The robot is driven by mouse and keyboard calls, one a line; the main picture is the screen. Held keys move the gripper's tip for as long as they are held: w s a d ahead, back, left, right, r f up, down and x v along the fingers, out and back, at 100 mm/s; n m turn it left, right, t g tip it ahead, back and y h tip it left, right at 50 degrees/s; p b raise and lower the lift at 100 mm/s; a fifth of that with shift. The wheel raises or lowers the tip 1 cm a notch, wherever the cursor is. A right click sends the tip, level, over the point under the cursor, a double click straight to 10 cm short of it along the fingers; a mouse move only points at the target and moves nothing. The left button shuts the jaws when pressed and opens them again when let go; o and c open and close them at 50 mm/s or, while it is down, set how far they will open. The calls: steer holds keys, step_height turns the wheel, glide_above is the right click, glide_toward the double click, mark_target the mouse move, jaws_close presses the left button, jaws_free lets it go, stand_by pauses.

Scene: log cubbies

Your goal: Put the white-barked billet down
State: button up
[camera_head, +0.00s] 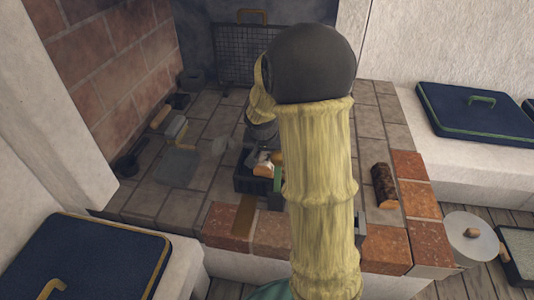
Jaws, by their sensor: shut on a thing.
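The white-barked billet (264,164), pale with orange-brown cut wood showing, is partly hidden behind my arm near the middle of the hearth. My gripper (262,151) points down and is shut on it. The billet shows over a dark open tray (243,183) on the tiles. I cannot tell whether it touches the tray. My arm hides the right side of the billet and the tray.
A brown-barked log (384,185) lies on the hearth's right side. A mesh fire screen (240,56) stands at the back. Small tools (173,126) lie at left. Blue cushions (85,262) (478,110) lie on both side ledges.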

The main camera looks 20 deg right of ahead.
steer(key=shift+f, duration=0.15)
steer(key=o, duration=1.2)
steer(key=p+v, duration=0.6)
steer(key=v, duration=0.6)
